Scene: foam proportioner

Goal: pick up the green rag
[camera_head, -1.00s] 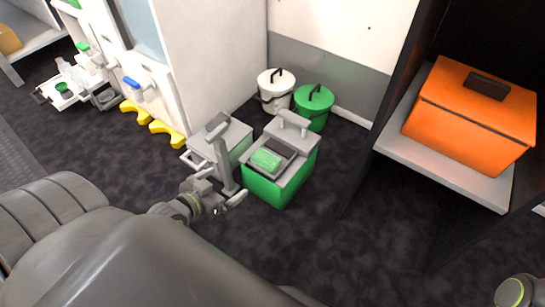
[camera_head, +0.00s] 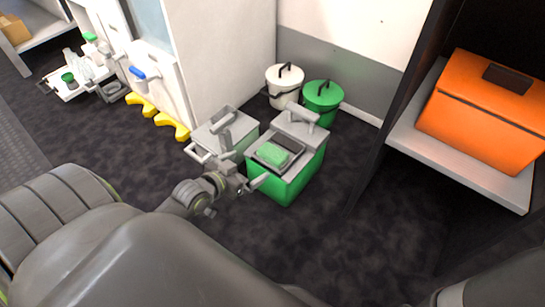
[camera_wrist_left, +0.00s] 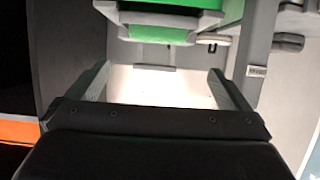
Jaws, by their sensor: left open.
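The green rag (camera_head: 273,154) lies in a shallow dark tray on top of a grey-and-green box (camera_head: 289,186). My left gripper (camera_head: 250,184) is open and empty in the head view, in front of the box's left side and lower in the picture than the rag. In the left wrist view, the two fingers of my left gripper (camera_wrist_left: 160,72) stand wide apart with nothing between them. A green surface with a grey edge shows at the top of that view, beyond the fingers; I cannot tell which part it is. My right gripper is not in view.
A second grey box (camera_head: 225,132) stands close left of the green one. A white bucket (camera_head: 284,87) and a green bucket (camera_head: 322,97) stand behind. An orange case (camera_head: 485,110) sits on a shelf (camera_head: 460,170) at right. Dark floor right of the boxes is clear.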

